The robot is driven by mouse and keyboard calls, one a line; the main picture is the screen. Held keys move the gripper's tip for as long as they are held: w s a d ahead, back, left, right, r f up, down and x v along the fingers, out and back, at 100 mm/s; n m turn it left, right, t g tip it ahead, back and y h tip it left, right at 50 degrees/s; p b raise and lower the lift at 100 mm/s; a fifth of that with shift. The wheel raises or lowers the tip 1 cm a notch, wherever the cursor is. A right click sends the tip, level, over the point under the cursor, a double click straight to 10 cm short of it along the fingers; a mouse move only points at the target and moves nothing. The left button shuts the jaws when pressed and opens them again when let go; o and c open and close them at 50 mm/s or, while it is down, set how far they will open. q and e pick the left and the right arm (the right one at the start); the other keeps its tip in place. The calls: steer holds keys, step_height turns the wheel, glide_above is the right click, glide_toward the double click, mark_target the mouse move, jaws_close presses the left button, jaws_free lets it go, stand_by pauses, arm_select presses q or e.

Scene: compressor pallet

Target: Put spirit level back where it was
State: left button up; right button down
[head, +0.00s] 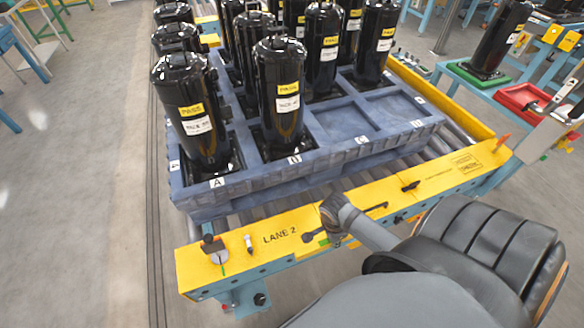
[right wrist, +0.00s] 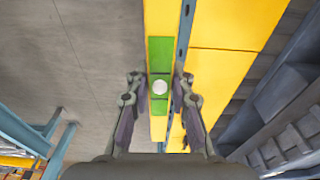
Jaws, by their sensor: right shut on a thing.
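The spirit level (right wrist: 160,55) shows in the right wrist view as a narrow yellow bar with a green middle and a round white spot. My right gripper (right wrist: 159,92) has its two fingers closed on either side of that green part. In the head view my right gripper (head: 333,222) is small and dark, over the front yellow rail (head: 425,187) beside the LANE 2 lettering. The level is hard to make out there. I cannot tell whether it touches the rail. My left gripper is not in view.
A blue pallet (head: 300,160) with several black compressors stands on rollers behind the rail. A round gauge-like piece (head: 215,250) and a small marker (head: 249,244) are on the rail's left end. A red tray (head: 520,97) is at the right. Open floor (head: 80,200) lies left.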

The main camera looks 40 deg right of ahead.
steer(key=shift+w+a+f, duration=0.1)
steer(key=w+a+f+b, duration=0.2)
steer(key=w+a+f, duration=0.25)
steer(key=w, duration=0.25)
glide_above(293, 245)
steer(key=f, duration=0.4)
steer(key=shift+s+d+b, duration=0.15)
steer(key=shift+s+b, duration=0.15)
steer(key=shift+b, duration=0.05)
steer(key=shift+w+a+f, duration=0.2)
steer(key=shift+w+f, duration=0.15)
steer(key=shift+f, duration=0.1)
steer(key=shift+w+f+b, duration=0.1)
steer(key=shift+f+b, duration=0.4)
steer(key=shift+f, duration=1.15)
steer(key=shift+a+f, duration=0.1)
steer(key=shift+f, duration=0.05)
steer(key=c, duration=1.2)
jaws_free()
steer(key=shift+o, duration=0.2)
